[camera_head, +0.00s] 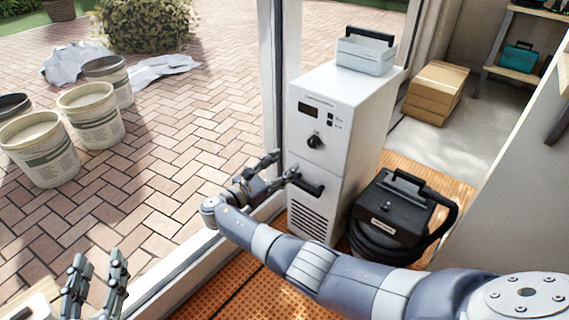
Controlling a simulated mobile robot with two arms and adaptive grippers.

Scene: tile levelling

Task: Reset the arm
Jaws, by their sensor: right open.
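My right arm reaches in from the bottom right, and my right gripper (285,164) is open with its fingers apart. It is in front of the lower left of the white machine (340,125), close to the machine's dark handle (311,187); I cannot tell whether it touches. I see nothing held between its fingers. My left gripper (100,258) is at the bottom left with its two fingers upright and apart, open and empty. Its wrist is cut off by the picture's lower edge.
A black vacuum-like unit (392,212) with a hose stands right of the machine. A grey toolbox (366,50) sits on the machine. Cardboard boxes (436,92) stand behind. A door frame (270,75) separates the brick paving, where several buckets (91,115) stand.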

